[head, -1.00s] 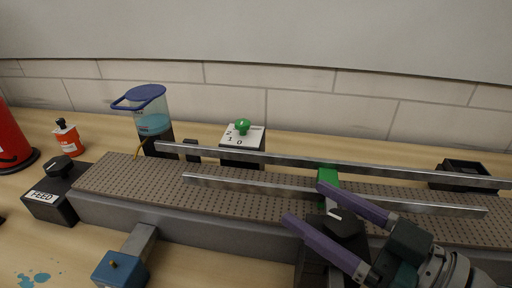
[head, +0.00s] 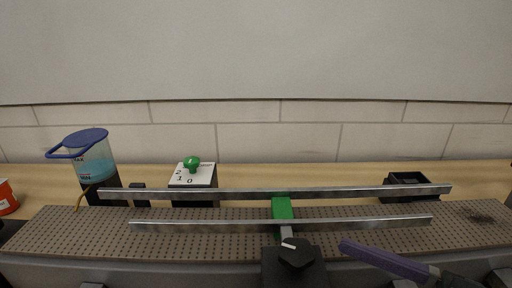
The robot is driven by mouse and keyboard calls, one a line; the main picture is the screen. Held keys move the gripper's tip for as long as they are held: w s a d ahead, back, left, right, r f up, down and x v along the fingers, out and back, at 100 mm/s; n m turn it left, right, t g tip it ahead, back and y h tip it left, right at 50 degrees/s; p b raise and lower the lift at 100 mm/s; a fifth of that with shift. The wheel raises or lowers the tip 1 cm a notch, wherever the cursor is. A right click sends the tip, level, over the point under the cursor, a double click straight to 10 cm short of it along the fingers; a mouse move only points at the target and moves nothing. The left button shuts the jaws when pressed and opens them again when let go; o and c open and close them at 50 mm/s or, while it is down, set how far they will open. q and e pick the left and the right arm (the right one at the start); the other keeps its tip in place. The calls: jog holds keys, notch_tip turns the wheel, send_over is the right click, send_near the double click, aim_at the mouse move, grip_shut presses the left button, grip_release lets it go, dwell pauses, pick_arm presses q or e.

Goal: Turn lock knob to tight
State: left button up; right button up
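The black knob (head: 297,253) with a white pointer mark sits on a black block (head: 290,272) at the front edge of the perforated conveyor. Its mark points to the left. A green block (head: 282,208) and a grey bar lie behind it, joining the two metal rails. My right gripper (head: 345,247) shows one purple finger, its tip to the right of the knob and apart from it. The other finger is out of sight, so its opening cannot be read. Any lettering on the lock block is not visible. My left gripper is not in view.
Two long metal rails (head: 280,225) run across the conveyor (head: 70,230). Behind it stand a numbered dial box with a green knob (head: 192,163), a blue-lidded jug (head: 92,158) and a black tray (head: 410,179). An orange-red container (head: 7,197) is at the left edge.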

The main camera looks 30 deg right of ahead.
aim_at(313, 254)
jog(key=w+d+n+g+y+b, duration=0.1)
jog(key=n+g+y+b, duration=0.1)
jog(key=b, duration=0.1)
jog(key=w+d+n+g+y+b, duration=0.1)
jog(key=n+g+y+b, duration=0.1)
jog(key=g+y+b, duration=0.1)
jog(key=w+d+n+g+y+b, duration=0.1)
jog(key=n+g+y+b, duration=0.1)
jog(key=b, duration=0.3)
jog(key=shift+d+f+n+g+y, duration=0.2)
jog(key=shift+f+n+g+y, duration=0.2)
jog(key=shift+n+y, duration=0.15)
jog(key=x, duration=0.7)
jog(key=shift+a+r, duration=0.15)
